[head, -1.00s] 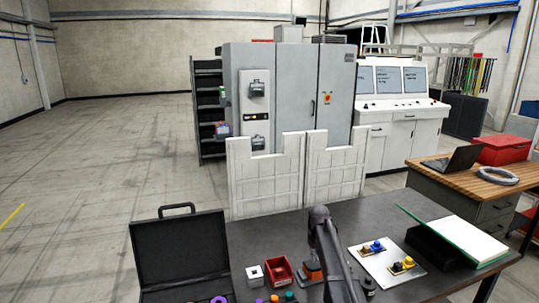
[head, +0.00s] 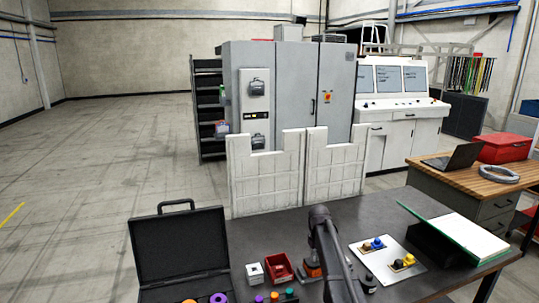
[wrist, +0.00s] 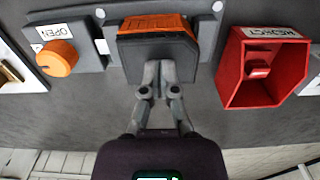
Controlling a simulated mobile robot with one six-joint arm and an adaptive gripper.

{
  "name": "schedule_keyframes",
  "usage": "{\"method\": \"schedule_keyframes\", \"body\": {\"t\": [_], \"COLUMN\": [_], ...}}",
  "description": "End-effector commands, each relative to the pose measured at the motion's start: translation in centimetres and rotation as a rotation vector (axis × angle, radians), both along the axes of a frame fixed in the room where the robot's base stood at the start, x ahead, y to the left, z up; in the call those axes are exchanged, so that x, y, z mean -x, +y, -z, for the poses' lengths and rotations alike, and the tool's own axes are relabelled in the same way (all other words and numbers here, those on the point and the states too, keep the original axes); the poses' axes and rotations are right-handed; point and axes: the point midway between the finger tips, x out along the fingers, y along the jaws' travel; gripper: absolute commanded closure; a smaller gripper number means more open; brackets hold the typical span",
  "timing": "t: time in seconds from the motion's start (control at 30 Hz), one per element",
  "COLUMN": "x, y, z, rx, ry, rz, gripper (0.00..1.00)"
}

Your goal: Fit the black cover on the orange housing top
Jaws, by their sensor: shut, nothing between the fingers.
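In the wrist view, the orange housing (wrist: 152,24) sits at the top middle. A dark grey-black block (wrist: 155,52) lies against its near side; I cannot tell whether this is the black cover or part of the housing's mount. My gripper (wrist: 158,68) is shut and empty, with its fingertips over or against the near edge of that dark block. In the head view, a bit of the orange housing (head: 312,271) shows beside my arm, which hides the rest and the gripper.
A red bin (wrist: 264,68) marked REJECT stands close to the right in the wrist view. A grey block with an orange knob (wrist: 57,57) marked OPEN is at left. In the head view, an open black case (head: 180,247) and a panel with connectors (head: 390,258) flank the arm.

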Motion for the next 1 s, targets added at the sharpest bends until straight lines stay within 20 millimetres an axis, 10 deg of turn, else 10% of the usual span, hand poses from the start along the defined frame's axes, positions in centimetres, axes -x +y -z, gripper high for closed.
{"method": "schedule_keyframes", "body": {"t": [1.0], "x": [0.0], "y": [0.0], "z": [-2.8], "rx": [0.0], "ry": [0.0], "rz": [0.0], "gripper": [1.0]}}
